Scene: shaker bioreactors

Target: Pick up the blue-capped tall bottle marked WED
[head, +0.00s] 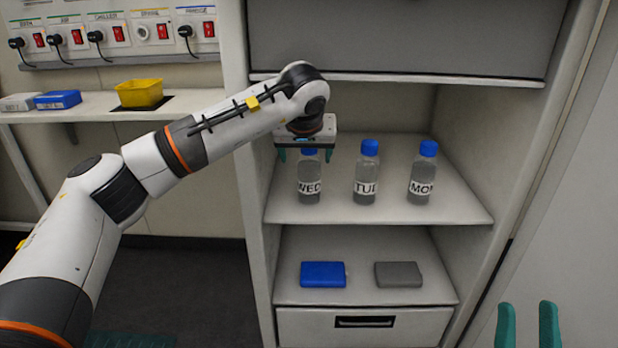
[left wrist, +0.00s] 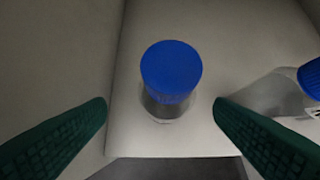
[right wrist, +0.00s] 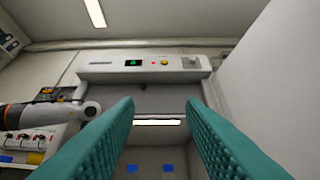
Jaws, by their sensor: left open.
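The blue-capped bottle marked WED (head: 309,188) stands upright at the left of the upper cabinet shelf. My left gripper (head: 304,155) is above it, fingers pointing down, one finger on each side of the cap. In the left wrist view the blue cap (left wrist: 171,70) sits between the two open green fingers (left wrist: 160,112), with gaps on both sides and nothing held. My right gripper (head: 528,325) shows at the lower right of the head view. In the right wrist view its fingers (right wrist: 163,120) are apart and empty.
Bottles marked TUE (head: 366,185) and MON (head: 422,185) stand to the right on the same shelf (head: 440,212). A blue box (head: 323,274) and a grey box (head: 398,274) lie on the lower shelf. The cabinet's left wall is close to my left gripper. A yellow bin (head: 139,93) stands on the side counter.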

